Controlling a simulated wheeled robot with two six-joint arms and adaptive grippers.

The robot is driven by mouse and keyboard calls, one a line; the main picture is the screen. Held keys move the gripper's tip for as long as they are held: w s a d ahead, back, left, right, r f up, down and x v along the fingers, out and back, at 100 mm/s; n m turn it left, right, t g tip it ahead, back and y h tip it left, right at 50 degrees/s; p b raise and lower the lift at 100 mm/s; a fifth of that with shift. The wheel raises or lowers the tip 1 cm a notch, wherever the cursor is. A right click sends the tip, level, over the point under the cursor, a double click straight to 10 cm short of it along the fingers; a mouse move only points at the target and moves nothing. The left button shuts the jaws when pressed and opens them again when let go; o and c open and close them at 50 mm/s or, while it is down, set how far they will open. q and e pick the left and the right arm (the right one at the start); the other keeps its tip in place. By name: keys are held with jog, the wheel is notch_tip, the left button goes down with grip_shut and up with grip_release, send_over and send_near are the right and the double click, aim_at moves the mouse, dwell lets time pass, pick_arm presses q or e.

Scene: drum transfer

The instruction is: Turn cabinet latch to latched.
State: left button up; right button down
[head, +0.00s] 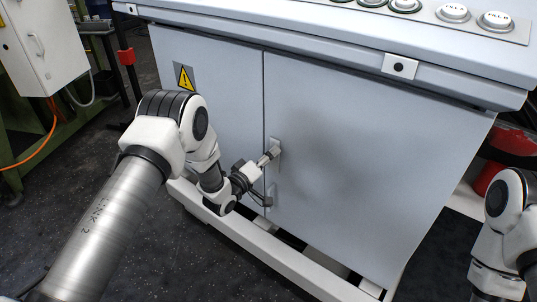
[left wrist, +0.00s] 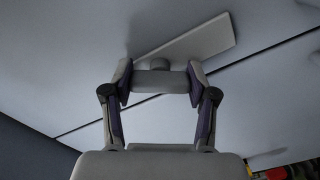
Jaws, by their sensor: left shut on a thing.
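The cabinet latch (head: 275,150) is a light grey plate with a small turning handle, on the grey cabinet's front door beside the vertical door seam. In the left wrist view the latch plate (left wrist: 200,40) lies slanted, close to the dark seam. The latch handle (left wrist: 158,79) is a short grey bar on a round stem. My left gripper (head: 267,159) is at the latch; in the left wrist view its two fingers (left wrist: 158,84) are shut on the two ends of the handle. The handle's bar sits at an angle to the plate. My right gripper is out of view.
The grey cabinet (head: 350,170) has a top panel with several round buttons (head: 453,13) and a yellow warning sign (head: 185,78) on its left door. A white base rail (head: 290,262) runs along its foot. A white box (head: 42,45) hangs at the far left. Dark floor lies in front.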

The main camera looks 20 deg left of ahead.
pick_arm(q)
jog(key=n+p, duration=0.1)
jog(key=n, duration=0.2)
jog(key=shift+n, duration=0.3)
jog(key=shift+n+p, duration=0.3)
jog(key=shift+n, duration=1.2)
jog(key=o, duration=1.2)
jog(key=shift+c, duration=0.2)
jog(key=v, duration=1.2)
